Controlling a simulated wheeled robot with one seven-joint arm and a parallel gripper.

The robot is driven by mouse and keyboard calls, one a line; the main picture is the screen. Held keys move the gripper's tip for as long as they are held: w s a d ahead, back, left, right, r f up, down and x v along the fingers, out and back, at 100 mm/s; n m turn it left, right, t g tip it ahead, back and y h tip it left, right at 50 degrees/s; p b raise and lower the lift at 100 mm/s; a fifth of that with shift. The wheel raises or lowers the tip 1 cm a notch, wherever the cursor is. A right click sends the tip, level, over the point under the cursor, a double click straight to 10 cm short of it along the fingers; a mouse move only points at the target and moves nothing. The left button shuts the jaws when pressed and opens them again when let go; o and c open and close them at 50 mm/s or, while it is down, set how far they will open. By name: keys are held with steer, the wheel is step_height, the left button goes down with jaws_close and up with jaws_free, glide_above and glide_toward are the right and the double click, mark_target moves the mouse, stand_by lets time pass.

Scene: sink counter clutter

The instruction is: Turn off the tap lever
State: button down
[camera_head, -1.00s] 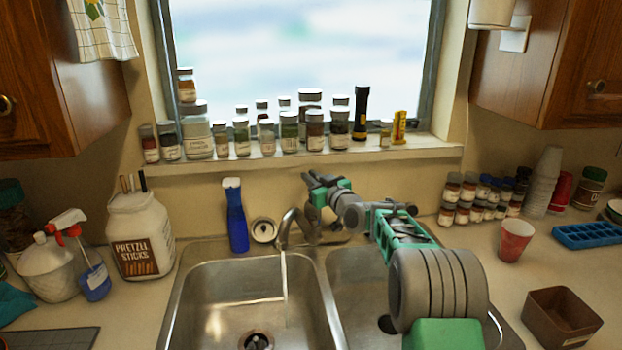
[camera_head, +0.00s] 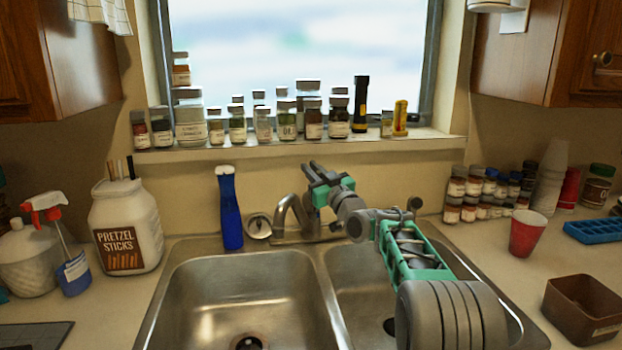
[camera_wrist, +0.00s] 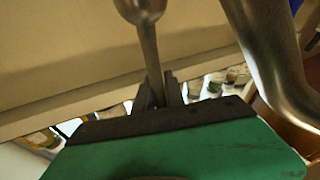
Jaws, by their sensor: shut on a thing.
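The metal tap stands behind the double sink, its curved spout (camera_head: 290,212) over the left basin. No water stream shows below it. In the wrist view the spout (camera_wrist: 272,55) curves down the right side. The tap lever (camera_wrist: 149,48), a thin metal rod with a rounded end, runs down between the fingers of my gripper (camera_wrist: 159,93). My gripper is shut on it. In the head view my gripper (camera_head: 314,173) is above the tap base, right of the spout. The lever is hard to make out there.
A blue bottle (camera_head: 230,210) stands left of the tap. A windowsill (camera_head: 290,150) with several jars runs behind and above my gripper. A red cup (camera_head: 527,233) and a brown box (camera_head: 583,309) stand on the right counter. Both basins look empty.

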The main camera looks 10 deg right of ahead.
steer(key=shift+f, duration=0.1)
steer(key=c, duration=1.4)
jaws_free()
steer(key=shift+s, duration=0.1)
steer(key=b+v, duration=0.1)
steer(key=v, duration=0.6)
steer(key=shift+s+d+b, duration=0.2)
steer(key=shift+s+b, duration=0.15)
steer(key=shift+b, duration=0.05)
